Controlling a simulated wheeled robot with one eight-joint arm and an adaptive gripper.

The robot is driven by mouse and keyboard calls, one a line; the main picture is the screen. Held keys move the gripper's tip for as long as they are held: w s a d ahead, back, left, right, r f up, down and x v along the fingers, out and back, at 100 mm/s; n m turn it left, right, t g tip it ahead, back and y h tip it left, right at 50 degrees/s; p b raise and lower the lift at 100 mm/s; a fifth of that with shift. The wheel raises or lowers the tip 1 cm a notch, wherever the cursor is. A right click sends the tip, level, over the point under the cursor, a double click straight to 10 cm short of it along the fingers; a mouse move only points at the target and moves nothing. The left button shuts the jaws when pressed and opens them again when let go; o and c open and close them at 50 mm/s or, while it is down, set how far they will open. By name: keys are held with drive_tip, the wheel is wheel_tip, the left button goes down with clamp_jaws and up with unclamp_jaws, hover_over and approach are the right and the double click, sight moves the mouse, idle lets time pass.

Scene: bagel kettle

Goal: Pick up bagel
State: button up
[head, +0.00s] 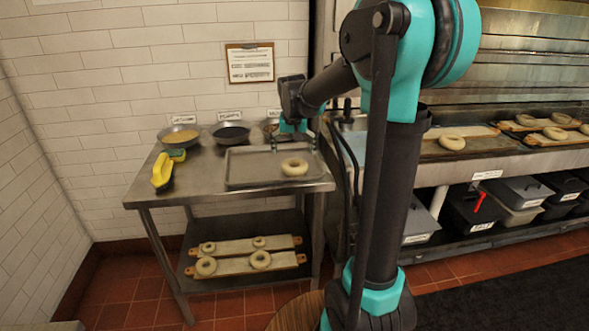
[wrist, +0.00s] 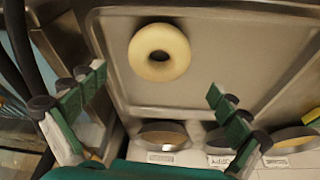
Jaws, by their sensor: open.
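A pale round bagel (head: 294,166) lies on a metal tray (head: 240,181) on the steel table, near the tray's right side. In the wrist view the bagel (wrist: 159,52) is at the upper middle, on the bare tray (wrist: 215,60). My gripper (head: 297,140) is above the back right part of the tray, behind the bagel in the head view. In the wrist view my gripper (wrist: 155,88) has its fingers wide apart, with nothing between them. The bagel is beyond the fingertips and apart from them.
Bowls (head: 180,136) stand along the table's back. A yellow-handled brush (head: 162,172) lies at the left. Boards with bagels (head: 245,264) are on the lower shelf. At right, a long counter (head: 480,160) holds more bagels, with bins (head: 470,208) below. The tray is otherwise clear.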

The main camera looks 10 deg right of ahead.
sight(295, 163)
drive_tip(key=x, duration=0.7)
drive_tip(key=shift+f, duration=0.1)
drive_tip(key=c, duration=1)
wheel_tip(295, 163, up, 20)
drive_tip(key=shift+r, duration=0.1)
idle(0.3)
